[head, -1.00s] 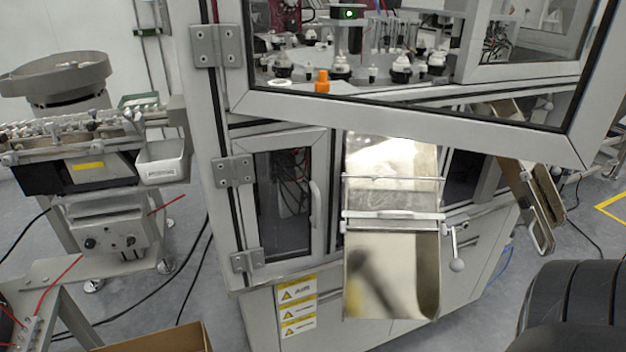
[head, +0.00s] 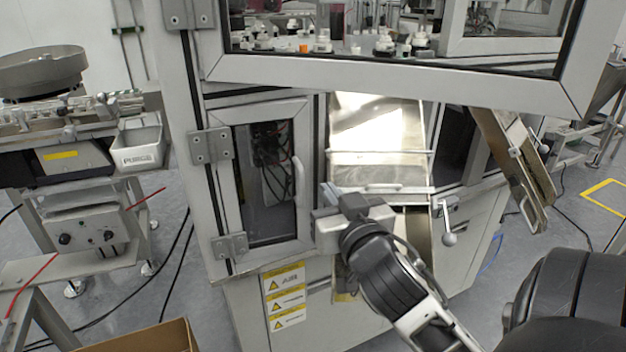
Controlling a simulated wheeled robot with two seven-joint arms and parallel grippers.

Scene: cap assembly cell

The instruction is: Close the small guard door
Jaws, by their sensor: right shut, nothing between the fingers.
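The small guard door (head: 309,130) is a grey-framed door with a dark window, at the centre left of the head view. Two hinges (head: 211,147) hold its left side, and a pale vertical handle (head: 298,182) sits near its right edge. It stands close to its frame; I cannot tell whether it is fully flush. My right gripper (head: 326,197) is shut and empty, just right of the door's lower right edge and in front of the metal chute. I cannot tell if it touches the door. My left gripper is out of view.
A larger framed window door (head: 400,82) hangs above. A metal chute (head: 378,140) lies behind my right gripper, with a ball-ended lever (head: 449,238) to its right. A cardboard box (head: 150,337) is at the lower left, and a bowl feeder (head: 42,68) stands at the left.

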